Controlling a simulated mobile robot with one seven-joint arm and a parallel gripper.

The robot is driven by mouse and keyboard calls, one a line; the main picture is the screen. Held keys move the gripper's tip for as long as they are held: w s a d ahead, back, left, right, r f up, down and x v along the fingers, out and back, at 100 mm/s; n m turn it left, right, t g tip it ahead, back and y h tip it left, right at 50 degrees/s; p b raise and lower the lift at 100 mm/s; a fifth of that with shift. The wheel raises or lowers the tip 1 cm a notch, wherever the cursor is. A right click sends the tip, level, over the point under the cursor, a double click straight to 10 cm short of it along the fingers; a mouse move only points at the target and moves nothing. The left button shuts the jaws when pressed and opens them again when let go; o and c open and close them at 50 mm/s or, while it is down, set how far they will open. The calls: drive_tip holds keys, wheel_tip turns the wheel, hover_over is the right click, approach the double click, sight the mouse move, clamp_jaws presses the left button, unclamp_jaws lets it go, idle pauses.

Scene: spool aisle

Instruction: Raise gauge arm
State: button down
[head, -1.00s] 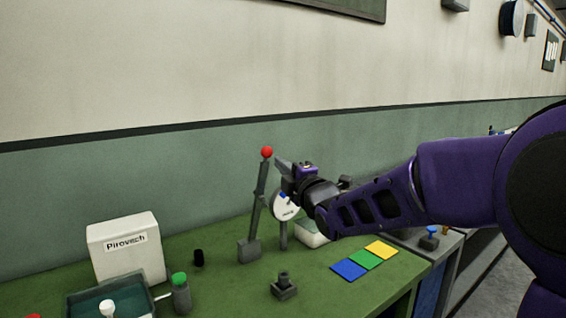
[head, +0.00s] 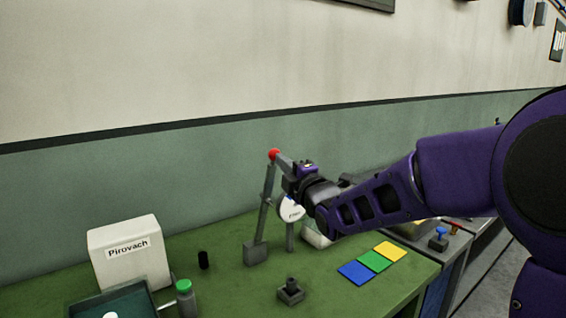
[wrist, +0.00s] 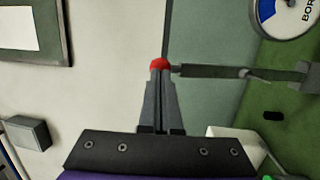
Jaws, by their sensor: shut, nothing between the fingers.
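The gauge arm is a grey lever (head: 265,200) with a red ball (head: 273,154) on its top end. It stands nearly upright, leaning slightly right, on a grey block base (head: 256,253). In the wrist view the red ball (wrist: 159,64) sits right at my fingertips and the lever (wrist: 215,71) runs off to the right. My gripper (head: 281,159) is shut and empty, its tips at the right side of the ball. I cannot tell whether they touch it. A round white dial (head: 290,210) stands just right of the lever, partly hidden by my arm.
On the green bench are a white box (head: 128,250) labelled Pirovach, a green-capped bottle (head: 186,298), a black cylinder (head: 203,260), a small grey fixture (head: 290,291) and blue, green and yellow tiles (head: 374,262). The wall (head: 120,190) is behind.

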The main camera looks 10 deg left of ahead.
drive_tip(key=shift+w+a+r+b, duration=0.3)
drive_tip(key=shift+w+a+b, duration=0.15)
drive_tip(key=shift+a+b, duration=0.05)
drive_tip(key=shift+w+a+r+b, duration=0.25)
drive_tip(key=shift+w+a+b, duration=0.15)
drive_tip(key=shift+a+b, duration=0.1)
